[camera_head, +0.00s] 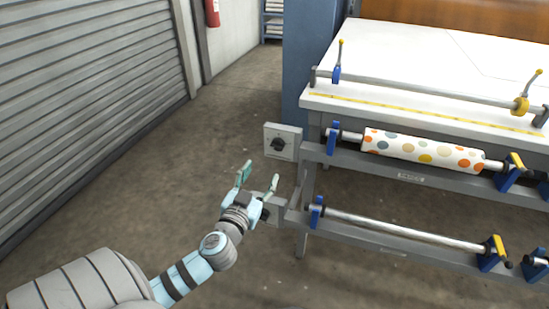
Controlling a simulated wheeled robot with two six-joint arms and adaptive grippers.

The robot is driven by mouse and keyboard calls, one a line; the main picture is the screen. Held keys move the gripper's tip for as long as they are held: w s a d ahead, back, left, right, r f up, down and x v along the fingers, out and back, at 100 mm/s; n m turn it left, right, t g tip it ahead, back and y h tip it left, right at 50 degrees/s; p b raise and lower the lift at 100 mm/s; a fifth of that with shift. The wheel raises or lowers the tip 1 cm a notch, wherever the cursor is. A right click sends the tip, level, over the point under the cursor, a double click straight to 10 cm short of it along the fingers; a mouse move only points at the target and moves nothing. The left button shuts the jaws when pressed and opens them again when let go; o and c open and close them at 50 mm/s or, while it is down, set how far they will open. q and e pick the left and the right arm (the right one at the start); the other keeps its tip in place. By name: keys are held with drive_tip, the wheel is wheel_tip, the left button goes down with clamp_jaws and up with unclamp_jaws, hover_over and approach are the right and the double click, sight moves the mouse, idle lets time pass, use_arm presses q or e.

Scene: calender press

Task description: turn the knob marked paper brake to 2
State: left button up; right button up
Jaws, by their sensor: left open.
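A light grey control box (270,130) with a black knob (279,144) is fixed at the left end of the upper roller rail. Its marking and the knob's setting are too small to read. A second grey box (276,212) at the end of the lower rail is mostly hidden behind my left gripper. I cannot tell which box is marked paper brake. My left gripper (259,175) is open and empty, its fingers pointing up, in front of the lower box and below the upper one in the picture. My right gripper is out of view.
The press table (420,60) has a white top with a yellow ruler strip and a bar along its front. A dotted paper roll (420,148) sits on the upper rail, a bare metal shaft (410,229) on the lower. Floor (140,190) left of the press is clear up to the shutter (80,80).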

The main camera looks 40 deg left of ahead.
sight(276, 148)
use_arm(q)
drive_tip(key=x, duration=1.2)
drive_tip(key=shift+w+a, duration=0.1)
drive_tip(key=shift+w, duration=0.05)
drive_tip(key=shift+c, duration=0.6)
drive_tip(key=c, duration=1.1)
drive_tip(key=shift+o, duration=0.2)
